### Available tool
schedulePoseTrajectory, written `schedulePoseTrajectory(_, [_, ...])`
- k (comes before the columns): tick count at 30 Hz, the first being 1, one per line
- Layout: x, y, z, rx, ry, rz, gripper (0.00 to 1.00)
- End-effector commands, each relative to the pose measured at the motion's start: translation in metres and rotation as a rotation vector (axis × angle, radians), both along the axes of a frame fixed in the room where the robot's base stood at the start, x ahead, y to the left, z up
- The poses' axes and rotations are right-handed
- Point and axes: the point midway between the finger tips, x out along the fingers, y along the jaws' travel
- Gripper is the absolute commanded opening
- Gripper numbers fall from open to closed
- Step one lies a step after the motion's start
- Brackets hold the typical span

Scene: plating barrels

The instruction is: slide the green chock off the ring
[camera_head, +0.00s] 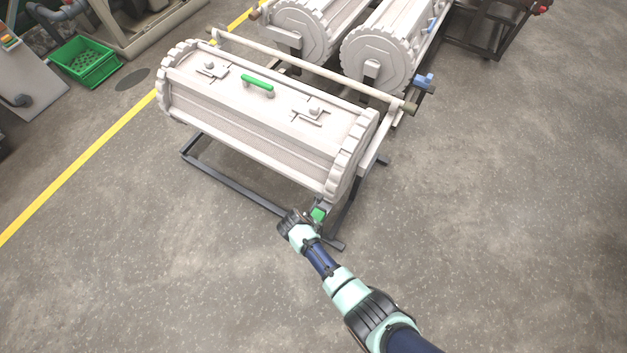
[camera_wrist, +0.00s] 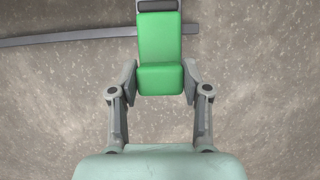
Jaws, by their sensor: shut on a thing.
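The green chock (camera_wrist: 160,78) sits between the two fingers of my gripper (camera_wrist: 160,80) in the wrist view, and the fingers are shut on its sides. In the head view the chock (camera_head: 318,214) shows as a small green piece at my gripper (camera_head: 309,213), low at the right front end of the near barrel (camera_head: 265,115). A dark grey piece shows at the chock's far end in the wrist view. I cannot make out the ring, nor tell whether the chock is still on it.
The near barrel rests on a dark metal frame (camera_head: 232,180) with feet on the floor. A green handle (camera_head: 257,85) is on its lid. Two more barrels (camera_head: 383,55) stand behind. A green crate (camera_head: 85,62) is at the upper left. The floor in front is clear.

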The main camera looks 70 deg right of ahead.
Motion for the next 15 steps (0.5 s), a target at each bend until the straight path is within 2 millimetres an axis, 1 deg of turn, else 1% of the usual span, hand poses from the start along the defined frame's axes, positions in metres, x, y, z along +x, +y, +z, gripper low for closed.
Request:
schedulePoseTrajectory(5, [0.0015, -0.0010, 0.0009, -0.002, -0.003, -0.001, 0.00])
schedulePoseTrajectory(6, [0.0016, -0.0010, 0.0009, -0.002, -0.003, -0.001, 0.51])
schedulePoseTrajectory(10, [0.0015, -0.0011, 0.0009, -0.002, -0.003, 0.000, 0.72])
schedulePoseTrajectory(15, [0.0014, -0.0013, 0.0007, -0.003, -0.003, 0.000, 0.73])
